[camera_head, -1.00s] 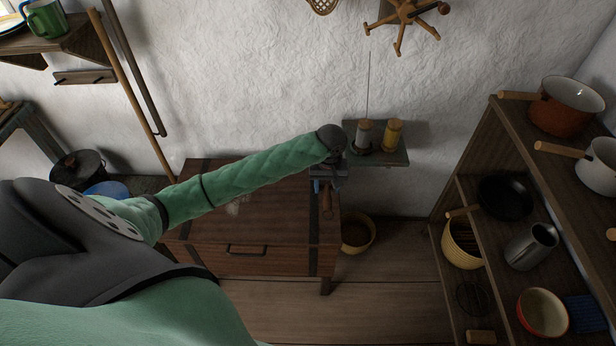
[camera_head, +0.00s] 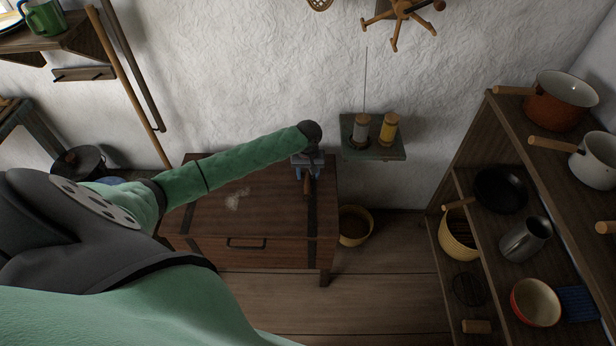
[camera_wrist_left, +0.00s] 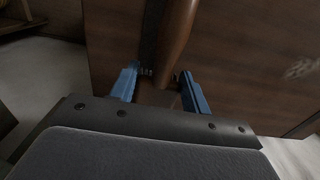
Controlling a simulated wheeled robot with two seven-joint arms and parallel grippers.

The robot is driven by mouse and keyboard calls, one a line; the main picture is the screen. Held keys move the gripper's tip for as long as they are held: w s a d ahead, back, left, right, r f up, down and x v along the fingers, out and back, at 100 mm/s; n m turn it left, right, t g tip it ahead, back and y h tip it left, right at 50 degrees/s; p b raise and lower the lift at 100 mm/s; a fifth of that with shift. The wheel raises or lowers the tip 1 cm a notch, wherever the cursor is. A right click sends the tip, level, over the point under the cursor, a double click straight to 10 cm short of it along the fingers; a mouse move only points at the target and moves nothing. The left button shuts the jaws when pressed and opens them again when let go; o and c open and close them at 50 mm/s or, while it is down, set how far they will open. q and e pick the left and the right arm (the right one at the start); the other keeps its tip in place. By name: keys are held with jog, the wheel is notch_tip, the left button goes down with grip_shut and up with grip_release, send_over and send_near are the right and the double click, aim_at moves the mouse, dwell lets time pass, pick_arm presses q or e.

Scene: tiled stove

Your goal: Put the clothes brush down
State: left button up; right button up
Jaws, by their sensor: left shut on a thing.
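My left gripper (camera_head: 308,174) is at the right end of the wooden chest (camera_head: 215,219), over its lid near the dark metal strap. It is shut on the clothes brush (camera_head: 307,187), whose brown wooden handle shows below the fingers. In the left wrist view, the blue fingers (camera_wrist_left: 161,88) stand on either side of the brown brush handle (camera_wrist_left: 177,36), with the chest lid (camera_wrist_left: 235,45) behind. I cannot tell whether the brush touches the lid. The brush's far end is hidden. My right gripper is not in view.
A small wall shelf (camera_head: 375,152) with two spools stands right of the gripper. A yellow basket (camera_head: 355,226) is on the floor beside the chest. A shelf rack (camera_head: 465,160) with pots is at the right. The chest lid's middle is clear apart from a pale patch.

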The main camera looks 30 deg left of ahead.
pick_arm(q)
notch_tip(320, 180, down, 2)
jog(key=shift+f, duration=0.1)
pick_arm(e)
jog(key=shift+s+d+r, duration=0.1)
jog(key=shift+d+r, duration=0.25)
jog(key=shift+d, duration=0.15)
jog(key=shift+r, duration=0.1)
pick_arm(q)
jog(key=o, duration=1)
jog(key=shift+f, duration=0.1)
jog(key=shift+o, duration=0.2)
